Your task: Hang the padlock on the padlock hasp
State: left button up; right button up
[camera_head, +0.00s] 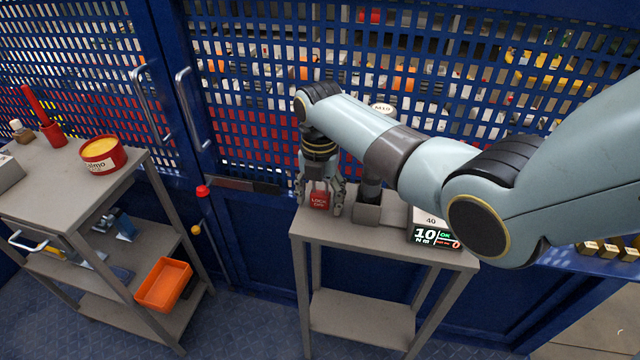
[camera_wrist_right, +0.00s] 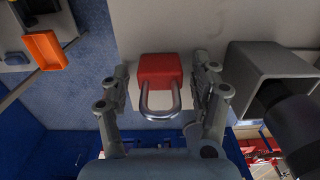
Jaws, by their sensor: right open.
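My right gripper (camera_head: 321,196) is open, with one finger on each side of the padlock. In the wrist view gaps show between the fingers and the padlock body. A dark flat bar (camera_head: 245,186) crosses the blue cage doors left of the table; I cannot tell whether it is the padlock hasp. My left gripper is not in view.
A grey square holder (camera_head: 367,212) with a dark tool stands just right of the padlock, close to my gripper. A digital display (camera_head: 434,237) is farther right on the small table (camera_head: 380,246). A grey cart (camera_head: 60,195) with a red tin (camera_head: 103,155) stands left.

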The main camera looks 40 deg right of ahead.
aim_at(321, 194)
jog(key=r, duration=1)
jog(key=shift+d+r, duration=0.2)
jog(key=shift+r, duration=0.2)
